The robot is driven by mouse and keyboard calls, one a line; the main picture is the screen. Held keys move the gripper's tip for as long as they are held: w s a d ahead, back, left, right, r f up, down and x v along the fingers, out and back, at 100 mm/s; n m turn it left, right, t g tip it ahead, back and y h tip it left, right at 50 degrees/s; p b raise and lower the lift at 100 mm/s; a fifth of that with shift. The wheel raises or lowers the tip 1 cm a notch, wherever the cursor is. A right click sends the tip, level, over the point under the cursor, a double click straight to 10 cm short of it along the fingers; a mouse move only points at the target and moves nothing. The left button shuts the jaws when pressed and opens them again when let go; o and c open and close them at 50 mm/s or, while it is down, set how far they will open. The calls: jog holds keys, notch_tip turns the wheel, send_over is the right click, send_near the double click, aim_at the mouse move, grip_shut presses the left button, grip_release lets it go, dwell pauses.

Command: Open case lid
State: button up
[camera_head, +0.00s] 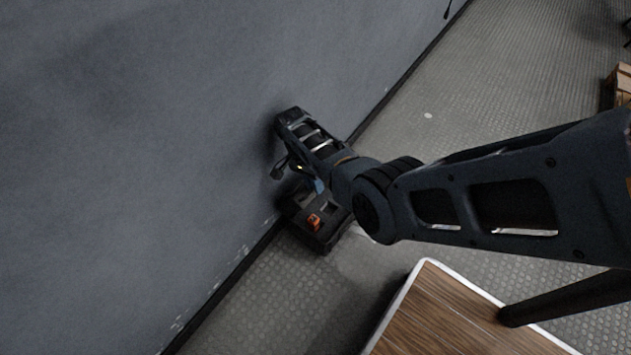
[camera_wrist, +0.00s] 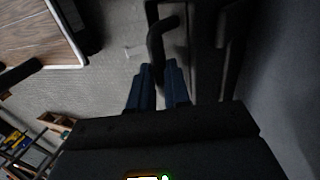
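A black case (camera_head: 321,236) sits low on the floor against the grey wall. An orange item (camera_head: 314,221) shows in its open-looking dark recess. The lid is mostly hidden behind my arm in the head view, so its angle cannot be told. My gripper (camera_wrist: 160,72) has two blue fingers; one also shows above the case in the head view (camera_head: 319,186). In the wrist view a dark curved handle (camera_wrist: 155,40) runs down between the fingertips, and they appear closed against both sides of it. Other dark parts of the case (camera_wrist: 206,50) lie beyond the fingers.
The grey wall (camera_head: 130,130) rises directly beside the case and my wrist. A wood-topped table (camera_head: 440,315) with a white edge stands to the lower right. Patterned floor (camera_head: 480,70) is clear at the upper right. A wooden crate (camera_head: 622,82) stands at the far right edge.

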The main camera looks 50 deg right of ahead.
jog(key=o, duration=0.4)
jog(key=shift+d+r, duration=0.1)
jog(key=shift+c, duration=0.2)
jog(key=shift+r, duration=0.1)
jog(key=shift+r+p, duration=0.25)
jog(key=shift+p, duration=0.05)
notch_tip(320, 180, up, 4)
jog(key=p, duration=0.2)
jog(key=shift+r+p, duration=0.2)
jog(key=shift+p, duration=0.15)
jog(key=s+d+r+p, duration=0.3)
jog(key=s+d+r, duration=0.3)
jog(key=s+d, duration=0.2)
jog(key=shift+s+d+p, duration=0.15)
jog(key=shift+s+p, duration=0.05)
jog(key=shift+p, duration=0.1)
